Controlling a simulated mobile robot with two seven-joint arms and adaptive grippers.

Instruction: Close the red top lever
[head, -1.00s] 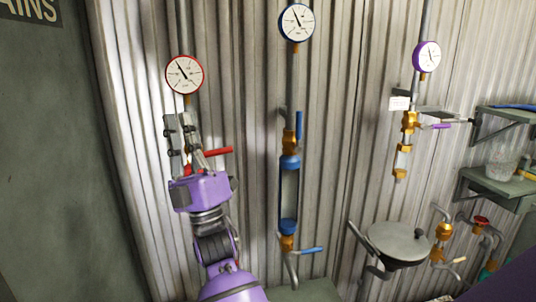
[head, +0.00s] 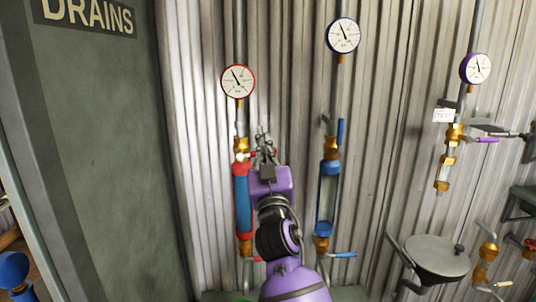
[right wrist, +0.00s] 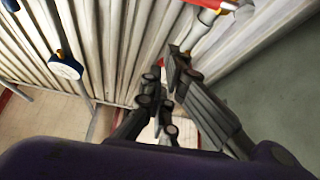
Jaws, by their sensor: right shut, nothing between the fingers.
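The red-marked riser (head: 242,205) stands on the ribbed wall under the red-rimmed gauge (head: 238,82), with a brass valve (head: 241,146) at its top. The red top lever is mostly hidden by my right gripper, so I cannot tell its angle. My right gripper (head: 264,138) is shut and empty, pointing up just right of the brass valve. Its closed fingers also show in the right wrist view (right wrist: 172,65), near a small red patch that I cannot identify surely. I cannot tell whether the fingers touch the lever. My left gripper is not in view.
A blue riser (head: 328,198) with a blue top lever (head: 340,131) stands to the right. Farther right are a purple-levered pipe (head: 449,150) and a round lidded pan (head: 436,255). A grey door panel (head: 95,150) is at left.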

